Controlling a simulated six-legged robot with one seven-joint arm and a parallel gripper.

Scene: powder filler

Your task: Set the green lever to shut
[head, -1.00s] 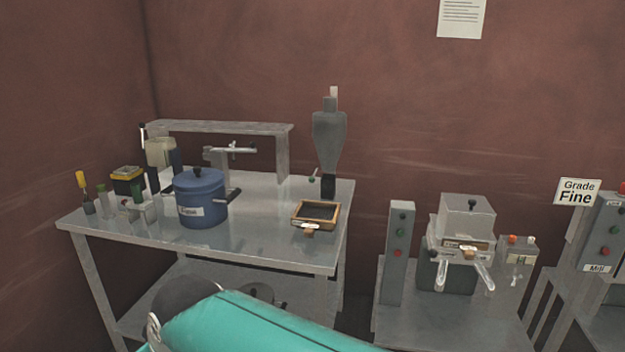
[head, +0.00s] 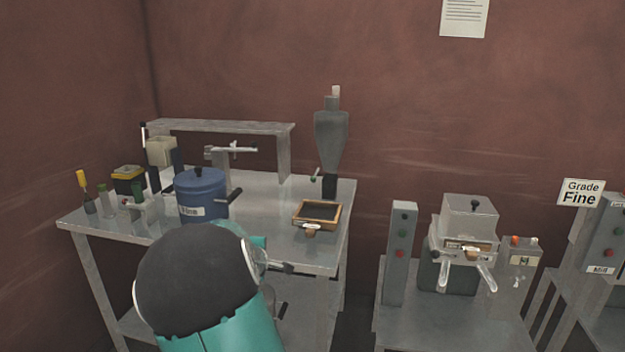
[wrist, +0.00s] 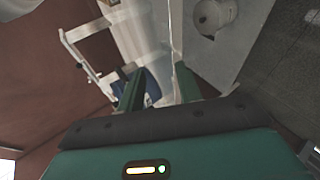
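The green-knobbed lever (head: 314,178) sticks out low on the left side of the grey funnel-shaped filler (head: 330,135), at the back right of the left table. It looks nearly level, with its knob slightly low. My gripper (wrist: 157,88) shows two dark green fingers standing apart in the wrist view, with nothing held between them. In the head view my arm's black and teal links rise in front of the table and largely hide the gripper, which is short of the filler. I cannot make out the lever in the wrist view.
A blue labelled pot (head: 198,190) stands on the table (head: 270,256), left of a wood-framed tray (head: 318,227). A grey bridge shelf (head: 220,127) stands behind. A control post (head: 401,252) and a machine (head: 462,235) are on the right bench.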

